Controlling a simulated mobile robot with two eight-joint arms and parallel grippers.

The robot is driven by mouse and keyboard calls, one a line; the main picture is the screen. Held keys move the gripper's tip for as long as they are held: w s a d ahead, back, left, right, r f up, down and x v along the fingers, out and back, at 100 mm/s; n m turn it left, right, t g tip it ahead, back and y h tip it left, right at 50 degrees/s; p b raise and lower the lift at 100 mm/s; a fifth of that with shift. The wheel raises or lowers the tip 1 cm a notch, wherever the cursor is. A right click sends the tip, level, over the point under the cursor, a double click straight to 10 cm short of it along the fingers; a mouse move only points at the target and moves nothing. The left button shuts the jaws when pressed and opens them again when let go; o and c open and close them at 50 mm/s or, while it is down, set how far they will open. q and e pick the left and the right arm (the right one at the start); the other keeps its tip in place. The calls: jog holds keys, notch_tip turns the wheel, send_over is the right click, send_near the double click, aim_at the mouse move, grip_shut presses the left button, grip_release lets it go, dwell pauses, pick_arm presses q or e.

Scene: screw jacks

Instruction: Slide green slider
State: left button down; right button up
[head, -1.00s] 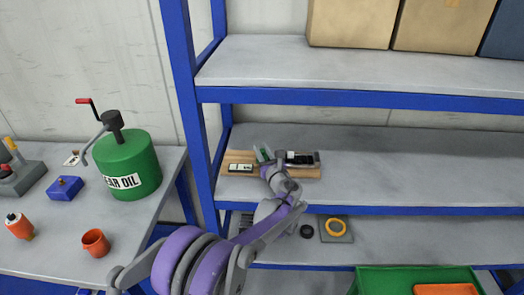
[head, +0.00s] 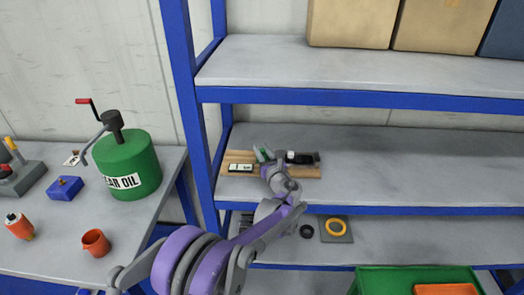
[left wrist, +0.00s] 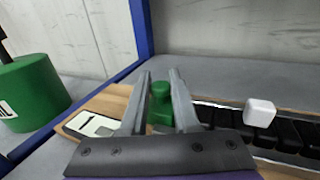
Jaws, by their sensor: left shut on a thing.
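The green slider (left wrist: 161,102) is an upright green knob in the left wrist view, between the two grey fingers of my left gripper (left wrist: 160,80). My left gripper is shut on it, one finger on each side. In the head view the left gripper (head: 264,152) is at the wooden board (head: 307,172) on the middle shelf, with a bit of green showing at the fingers. A black slotted track (left wrist: 286,134) with a white block (left wrist: 260,112) lies to the right of the fingers. The slider's foot is partly hidden by my gripper. My right gripper is out of view.
A white label with a dark edge (head: 240,168) lies on the board left of my gripper. A blue shelf post (head: 190,110) stands close on the left. The shelf to the right is clear. A green oil can (head: 130,165) stands on the left table.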

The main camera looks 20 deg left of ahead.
aim_at(248, 161)
pick_arm(q)
jog(key=a, duration=0.2)
jog(key=s+a+b, duration=0.1)
jog(key=a, duration=0.2)
jog(key=shift+s+a, duration=0.15)
jog(key=shift+s, duration=0.05)
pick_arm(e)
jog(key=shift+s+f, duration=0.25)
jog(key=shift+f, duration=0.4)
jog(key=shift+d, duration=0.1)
pick_arm(q)
jog(key=c, duration=1)
grip_release()
jog(key=o, duration=0.3)
jog(key=shift+a, duration=0.1)
jog(key=shift+o, duration=0.2)
jog(key=shift+s+d, duration=0.2)
jog(key=shift+d, duration=0.15)
jog(key=b+v, duration=0.1)
jog(key=v, duration=0.9)
jog(key=shift+s, duration=0.15)
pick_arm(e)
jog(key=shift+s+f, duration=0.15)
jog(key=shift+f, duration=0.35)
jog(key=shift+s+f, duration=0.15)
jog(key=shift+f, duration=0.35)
